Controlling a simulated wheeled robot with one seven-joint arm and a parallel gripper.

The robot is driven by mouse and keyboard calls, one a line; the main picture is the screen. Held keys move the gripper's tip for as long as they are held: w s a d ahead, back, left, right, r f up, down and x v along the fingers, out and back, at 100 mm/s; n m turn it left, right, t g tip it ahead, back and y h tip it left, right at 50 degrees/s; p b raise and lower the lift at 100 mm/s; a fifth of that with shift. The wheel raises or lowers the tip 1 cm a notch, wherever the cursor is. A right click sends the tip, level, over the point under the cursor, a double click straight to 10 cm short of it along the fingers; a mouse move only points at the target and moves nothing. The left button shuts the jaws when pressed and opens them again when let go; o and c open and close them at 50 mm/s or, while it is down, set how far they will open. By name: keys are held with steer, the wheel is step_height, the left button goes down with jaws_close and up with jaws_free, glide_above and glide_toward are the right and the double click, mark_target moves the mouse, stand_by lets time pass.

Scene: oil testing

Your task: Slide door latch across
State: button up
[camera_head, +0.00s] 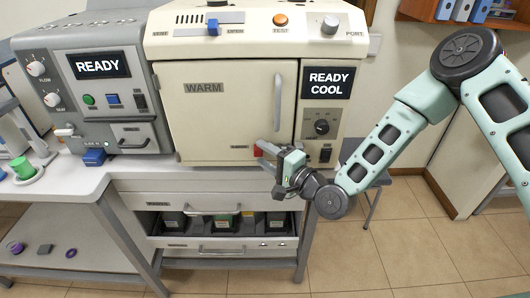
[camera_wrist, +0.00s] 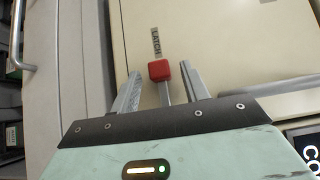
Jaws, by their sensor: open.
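The door latch is a red knob (camera_wrist: 160,70) on a short metal stem, beside a "LATCH" label (camera_wrist: 156,42) on the cream door. In the wrist view it sits between the two open fingers of my gripper (camera_wrist: 160,88), with a gap on each side. In the head view my gripper (camera_head: 268,158) is at the lower right of the cream door (camera_head: 232,120), and a bit of the red latch knob (camera_head: 258,151) shows beside it. The door is closed. Whether the fingers touch the door face is not clear.
A vertical door handle (camera_head: 277,102) stands above my gripper. The "READY COOL" panel (camera_head: 326,83) with a dark knob is to the right. A grey machine (camera_head: 100,90) stands left. Drawers (camera_head: 215,202) lie below. The floor at the right is open.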

steer(key=shift+w+a, duration=0.15)
jaws_close()
steer(key=shift+d+b, duration=0.45)
steer(key=shift+d, duration=1.45)
jaws_free()
steer(key=shift+d, duration=0.1)
